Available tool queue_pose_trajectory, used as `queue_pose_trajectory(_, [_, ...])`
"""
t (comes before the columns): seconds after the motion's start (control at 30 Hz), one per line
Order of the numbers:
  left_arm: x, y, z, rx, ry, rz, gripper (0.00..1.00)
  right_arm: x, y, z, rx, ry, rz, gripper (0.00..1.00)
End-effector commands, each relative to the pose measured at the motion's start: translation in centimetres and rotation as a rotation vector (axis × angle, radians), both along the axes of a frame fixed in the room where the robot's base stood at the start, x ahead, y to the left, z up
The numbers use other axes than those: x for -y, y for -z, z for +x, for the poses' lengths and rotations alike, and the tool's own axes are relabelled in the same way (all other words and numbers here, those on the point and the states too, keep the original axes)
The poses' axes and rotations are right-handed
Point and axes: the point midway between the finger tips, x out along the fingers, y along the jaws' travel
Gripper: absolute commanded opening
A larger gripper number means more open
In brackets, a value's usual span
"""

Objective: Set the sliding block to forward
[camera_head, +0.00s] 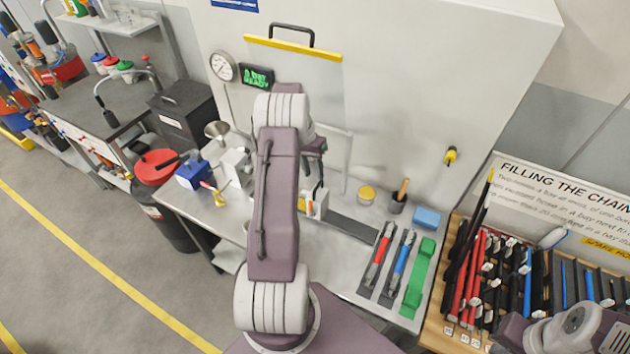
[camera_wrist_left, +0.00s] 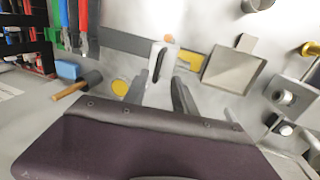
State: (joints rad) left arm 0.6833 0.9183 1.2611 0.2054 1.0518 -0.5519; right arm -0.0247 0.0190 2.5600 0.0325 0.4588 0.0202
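The sliding block (camera_head: 321,203) is a pale block on a dark grey rail (camera_head: 350,238) lying on the bench; my left arm partly hides it in the head view. In the left wrist view the pale block (camera_wrist_left: 160,62) has a dark slotted handle and sits at the end of the rail (camera_wrist_left: 122,44). My left gripper (camera_head: 318,178) is just above and behind the block in the head view. My right gripper is out of view.
Red and blue tools (camera_head: 379,253) and a green piece (camera_head: 418,278) lie to the right on the bench. A metal tray (camera_wrist_left: 230,70) is beside the block.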

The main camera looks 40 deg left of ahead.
Motion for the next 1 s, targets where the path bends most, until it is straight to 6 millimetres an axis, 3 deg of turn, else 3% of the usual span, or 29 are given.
queue_pose_trajectory(0.1, [-0.7,-2.2,-0.1,0.004,-0.001,0.004,0.33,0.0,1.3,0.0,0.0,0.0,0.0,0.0])
queue_pose_trajectory(0.3, [-1.1,-4.8,-0.3,0.002,0.0,0.001,0.33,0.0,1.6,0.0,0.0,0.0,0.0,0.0])
queue_pose_trajectory(0.87, [-1.1,-5.0,-0.3,-0.001,0.001,0.0,0.33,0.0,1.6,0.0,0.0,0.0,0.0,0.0])
queue_pose_trajectory(0.93, [-0.2,-4.7,0.4,0.003,0.026,0.002,0.33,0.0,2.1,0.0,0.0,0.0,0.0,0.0])
queue_pose_trajectory(1.0, [1.7,-5.5,2.2,0.034,0.083,0.026,0.33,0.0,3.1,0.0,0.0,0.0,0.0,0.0])
